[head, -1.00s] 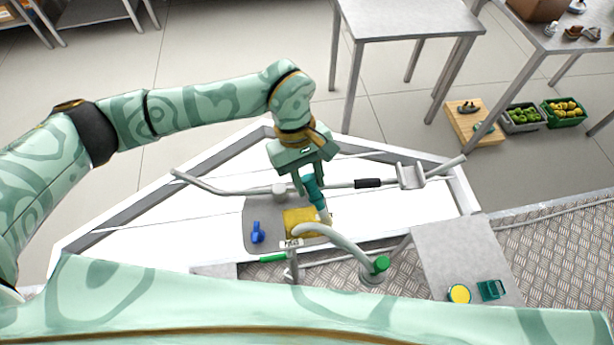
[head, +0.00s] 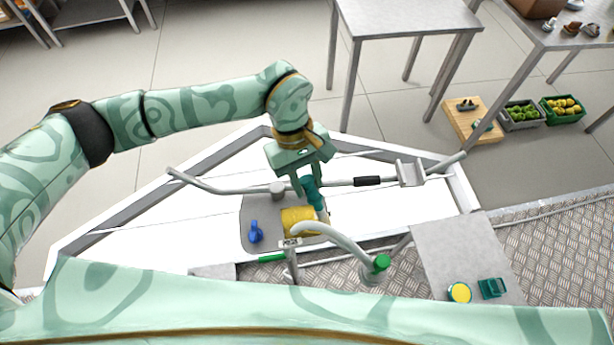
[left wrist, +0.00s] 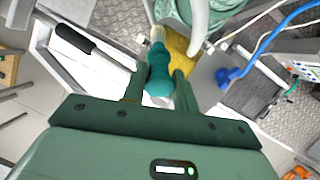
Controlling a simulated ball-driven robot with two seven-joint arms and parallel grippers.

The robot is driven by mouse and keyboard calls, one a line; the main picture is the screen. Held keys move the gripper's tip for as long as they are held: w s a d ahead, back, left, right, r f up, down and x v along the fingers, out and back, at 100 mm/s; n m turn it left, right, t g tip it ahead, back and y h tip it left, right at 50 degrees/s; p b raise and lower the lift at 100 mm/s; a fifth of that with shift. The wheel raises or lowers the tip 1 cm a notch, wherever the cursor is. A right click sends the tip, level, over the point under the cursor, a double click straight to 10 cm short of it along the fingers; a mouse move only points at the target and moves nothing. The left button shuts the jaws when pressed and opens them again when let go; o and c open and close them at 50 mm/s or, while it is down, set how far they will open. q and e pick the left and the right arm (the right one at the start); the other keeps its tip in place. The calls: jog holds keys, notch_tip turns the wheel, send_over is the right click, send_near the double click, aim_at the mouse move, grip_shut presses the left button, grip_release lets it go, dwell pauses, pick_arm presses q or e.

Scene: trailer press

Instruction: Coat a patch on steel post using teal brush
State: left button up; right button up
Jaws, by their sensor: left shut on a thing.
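My left gripper (head: 306,187) is shut on the teal brush (head: 314,193) above the middle of the white trailer frame. The brush points down and its pale bristle end shows near the yellow block. In the left wrist view the brush (left wrist: 160,72) sits between the fingers, its pale tip (left wrist: 157,34) pointing away from the palm. A grey upright post (head: 291,264) stands just in front of the yellow block, under a curved pale pipe (head: 342,242). I cannot tell for sure which of these is the steel post, or whether the bristles touch anything. My right gripper is not in view.
The yellow block (head: 298,222) and a blue handle (head: 255,232) are close to the brush. A grey bar with a black grip (head: 367,181) crosses behind. A yellow-lidded tin (head: 459,293) and a teal holder (head: 492,288) stand on a grey plate at right.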

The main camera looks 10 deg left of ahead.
pick_arm(q)
jog(key=shift+s+a+p, duration=0.2)
jog(key=shift+s+a, duration=0.05)
jog(key=shift+a, duration=0.55)
jog(key=shift+s+a+p, duration=0.15)
jog(key=shift+s+a, duration=0.1)
jog(key=shift+a, duration=0.55)
jog(key=shift+s+a+p, duration=0.15)
jog(key=shift+s+a, duration=0.1)
jog(key=shift+a, duration=0.55)
jog(key=shift+s+a+p, duration=0.15)
jog(key=shift+s+a, duration=0.05)
jog(key=shift+a, duration=0.6)
